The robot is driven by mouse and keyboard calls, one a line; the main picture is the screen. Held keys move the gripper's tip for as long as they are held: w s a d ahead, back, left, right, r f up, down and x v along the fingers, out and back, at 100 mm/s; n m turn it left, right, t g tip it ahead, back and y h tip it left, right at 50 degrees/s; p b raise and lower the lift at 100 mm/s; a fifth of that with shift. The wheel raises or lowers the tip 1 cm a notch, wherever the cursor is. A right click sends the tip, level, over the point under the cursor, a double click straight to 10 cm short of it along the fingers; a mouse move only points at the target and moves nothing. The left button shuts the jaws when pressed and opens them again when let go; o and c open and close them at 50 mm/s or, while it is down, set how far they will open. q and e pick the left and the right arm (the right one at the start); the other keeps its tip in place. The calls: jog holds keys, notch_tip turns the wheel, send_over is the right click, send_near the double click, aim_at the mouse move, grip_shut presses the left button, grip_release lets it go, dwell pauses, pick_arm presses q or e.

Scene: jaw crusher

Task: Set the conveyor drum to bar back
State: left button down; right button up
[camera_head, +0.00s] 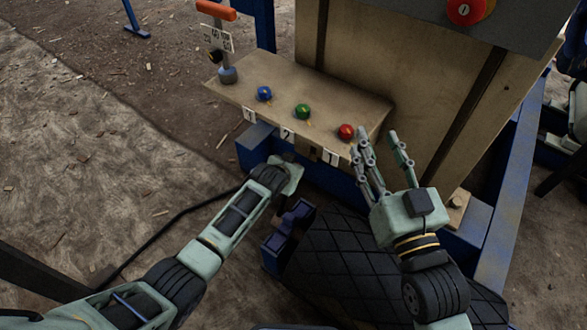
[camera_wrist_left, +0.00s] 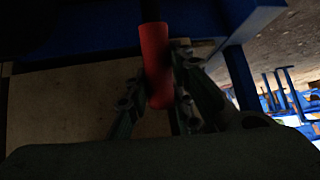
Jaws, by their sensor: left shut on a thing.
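A dark bar with a red grip (camera_wrist_left: 156,65) stands between the fingers of my left gripper (camera_wrist_left: 160,95) in the left wrist view. The fingers are shut on the red grip. In the head view my left arm reaches under the sloped control panel, and its fingers and the red grip are hidden there. A black drum-like part with a diamond pattern (camera_head: 345,255) lies below the panel, partly covered by my right arm. My right gripper (camera_head: 384,145) is open and empty, fingers spread, beside the red button.
The panel (camera_head: 330,85) carries a blue button (camera_head: 264,93), a green button (camera_head: 302,111) and a red button (camera_head: 345,132). A lever with an orange handle (camera_head: 216,10) stands at its left end. A blue frame (camera_head: 510,200) bounds the right. Open dirt ground lies left.

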pick_arm(q)
jog(key=c, duration=2)
grip_release()
jog(key=shift+d, duration=0.35)
jog(key=o, duration=0.4)
jog(key=shift+w+d+f, duration=0.1)
jog(key=shift+o, duration=0.2)
jog(key=shift+a, duration=0.25)
jog(key=shift+s+a+r, duration=0.2)
jog(key=shift+s+r, duration=0.25)
jog(key=v, duration=1)
jog(key=shift+s+r, duration=0.2)
jog(key=shift+r, duration=0.1)
